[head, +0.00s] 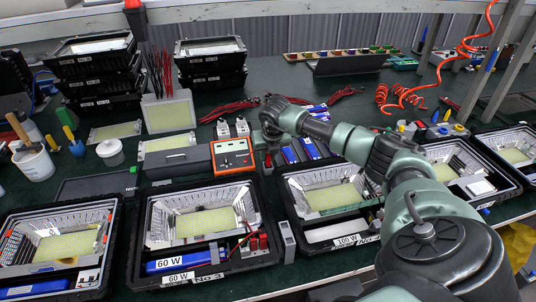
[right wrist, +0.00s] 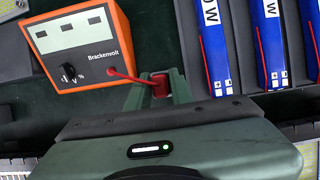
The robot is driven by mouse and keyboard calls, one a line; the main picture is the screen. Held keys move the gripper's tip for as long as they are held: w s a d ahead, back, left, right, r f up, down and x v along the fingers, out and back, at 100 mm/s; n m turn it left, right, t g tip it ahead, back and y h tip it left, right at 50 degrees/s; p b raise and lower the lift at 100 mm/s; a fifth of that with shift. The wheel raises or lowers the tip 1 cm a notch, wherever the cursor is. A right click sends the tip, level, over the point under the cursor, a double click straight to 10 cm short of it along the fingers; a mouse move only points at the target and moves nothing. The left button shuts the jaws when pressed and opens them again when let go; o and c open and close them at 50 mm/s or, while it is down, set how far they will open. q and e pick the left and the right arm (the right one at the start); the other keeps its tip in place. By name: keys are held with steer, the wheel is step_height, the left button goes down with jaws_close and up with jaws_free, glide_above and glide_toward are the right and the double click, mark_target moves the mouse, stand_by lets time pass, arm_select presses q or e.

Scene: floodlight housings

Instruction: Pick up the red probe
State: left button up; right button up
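The red probe (right wrist: 160,87) shows between the two green fingertips of my right gripper (right wrist: 161,84) in the right wrist view. The fingers are close together, with the red body filling the gap between them. A red lead runs from it to the orange meter (right wrist: 78,38) marked Brackenvolt. In the head view my right gripper (head: 268,146) points down just right of the orange meter (head: 232,155); the probe is mostly hidden there by the gripper. My left gripper is in neither view.
Blue drivers (right wrist: 211,45) lie close to the right of the gripper. Open floodlight housings (head: 204,222) line the front of the green bench.

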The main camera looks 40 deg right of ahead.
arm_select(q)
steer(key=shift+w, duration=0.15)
arm_select(e)
jaws_close()
